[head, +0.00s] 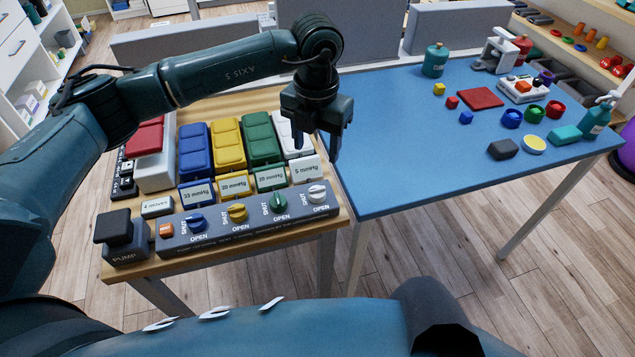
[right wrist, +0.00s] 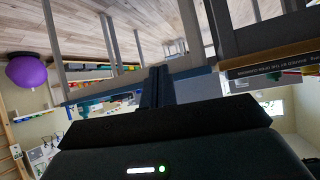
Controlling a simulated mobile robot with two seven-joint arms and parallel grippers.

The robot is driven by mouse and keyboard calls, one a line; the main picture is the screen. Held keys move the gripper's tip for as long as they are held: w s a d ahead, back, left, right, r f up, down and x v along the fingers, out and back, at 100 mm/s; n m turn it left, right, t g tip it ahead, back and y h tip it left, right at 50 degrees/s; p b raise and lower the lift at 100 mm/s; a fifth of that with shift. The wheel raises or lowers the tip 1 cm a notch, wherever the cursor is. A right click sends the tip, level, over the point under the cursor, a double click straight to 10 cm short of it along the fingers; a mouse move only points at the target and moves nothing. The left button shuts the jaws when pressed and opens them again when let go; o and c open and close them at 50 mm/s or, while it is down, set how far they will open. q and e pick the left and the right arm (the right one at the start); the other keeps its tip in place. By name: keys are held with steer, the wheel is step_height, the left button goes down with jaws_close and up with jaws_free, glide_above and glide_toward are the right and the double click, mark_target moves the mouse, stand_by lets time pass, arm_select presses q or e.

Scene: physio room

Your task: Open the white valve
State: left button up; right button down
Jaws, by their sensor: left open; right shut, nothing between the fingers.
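The white valve (head: 317,192) is a small knob at the right end of a dark panel (head: 250,228) along the front of the wooden-topped table. SHUT and OPEN labels stand by it; its exact setting is too small to tell. The white display (head: 306,170) behind it reads 5 mmHg. White pads (head: 291,123) stand behind that, partly hidden by my left gripper. My left gripper (head: 317,147) points down, open and empty, above and behind the white valve, apart from it. My right gripper (right wrist: 153,88) is shut and empty in the right wrist view, away from the panel.
Green (head: 278,202), yellow (head: 237,212) and blue (head: 196,222) valves sit left of the white one. A pump block (head: 120,235) stands at the left end. A blue table (head: 400,150) with small items adjoins on the right.

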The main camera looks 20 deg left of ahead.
mark_target(317, 188)
arm_select(q)
step_height(317, 188, down, 12)
steer(key=shift+d+f+p, duration=0.1)
steer(key=shift+f+p, duration=0.1)
steer(key=shift+p, duration=0.6)
steer(key=shift+c, duration=0.2)
steer(key=c, duration=0.9)
